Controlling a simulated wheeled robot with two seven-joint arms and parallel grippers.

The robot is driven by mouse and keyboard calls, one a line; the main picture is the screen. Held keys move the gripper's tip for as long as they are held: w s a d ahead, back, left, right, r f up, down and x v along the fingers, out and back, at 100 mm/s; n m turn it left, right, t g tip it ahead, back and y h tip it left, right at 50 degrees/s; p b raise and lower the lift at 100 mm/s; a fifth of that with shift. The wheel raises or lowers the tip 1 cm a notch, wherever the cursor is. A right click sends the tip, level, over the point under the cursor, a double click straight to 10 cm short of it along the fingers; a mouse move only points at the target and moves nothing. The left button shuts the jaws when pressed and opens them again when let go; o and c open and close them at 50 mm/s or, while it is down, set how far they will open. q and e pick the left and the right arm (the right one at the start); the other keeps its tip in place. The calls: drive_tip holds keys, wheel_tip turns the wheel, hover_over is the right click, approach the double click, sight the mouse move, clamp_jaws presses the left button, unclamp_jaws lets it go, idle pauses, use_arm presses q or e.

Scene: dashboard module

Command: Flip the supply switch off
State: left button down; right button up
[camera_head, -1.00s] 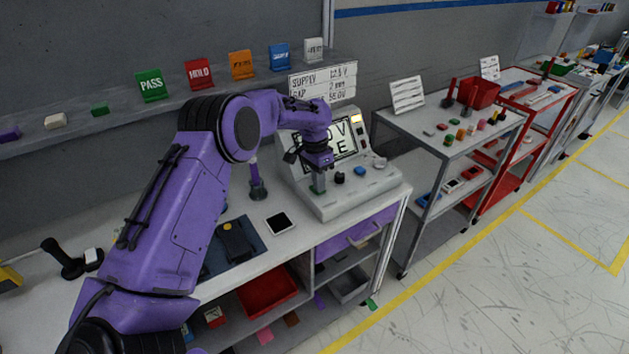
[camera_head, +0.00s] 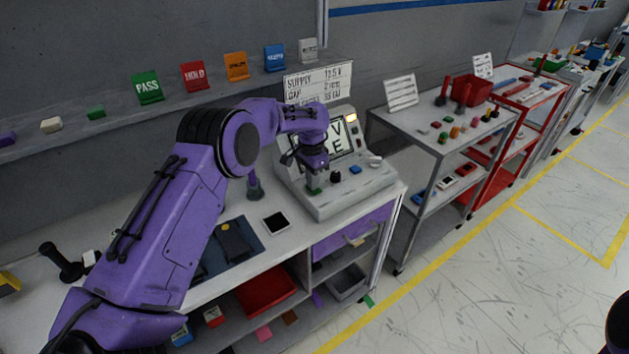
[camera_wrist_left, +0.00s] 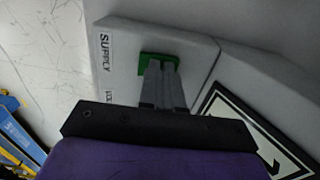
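The grey console (camera_head: 352,193) stands on the white bench, with a lit screen (camera_head: 349,136) on its sloped face. The green supply switch (camera_wrist_left: 147,58) is on the console's flat top, beside a printed SUPPLY label (camera_wrist_left: 105,52) in the left wrist view. My left gripper (camera_head: 313,188) points down at the console's left end. In the wrist view its fingers (camera_wrist_left: 160,68) are together, with their tips at the green switch and partly covering it. They look shut, with nothing gripped between them. The switch's on or off position cannot be told. My right gripper is out of view.
A black knob (camera_head: 336,176), a blue button (camera_head: 355,170) and a white control (camera_head: 375,161) sit right of my left gripper on the console. A dark tablet (camera_head: 276,222) lies on the bench. A grey cart (camera_head: 440,150) stands to the right.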

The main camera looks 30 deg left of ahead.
use_arm(q)
drive_tip(key=shift+s+f, duration=0.1)
drive_tip(key=shift+f, duration=0.05)
wheel_tip(320, 180, up, 5)
drive_tip(key=p, duration=0.6)
drive_tip(key=shift+a, duration=0.15)
drive_tip(key=shift+r+b, duration=0.5)
drive_tip(key=shift+b, duration=0.75)
wheel_tip(320, 180, up, 8)
drive_tip(key=b, duration=0.1)
drive_tip(key=shift+r, duration=0.15)
drive_tip(key=shift+w, duration=0.2)
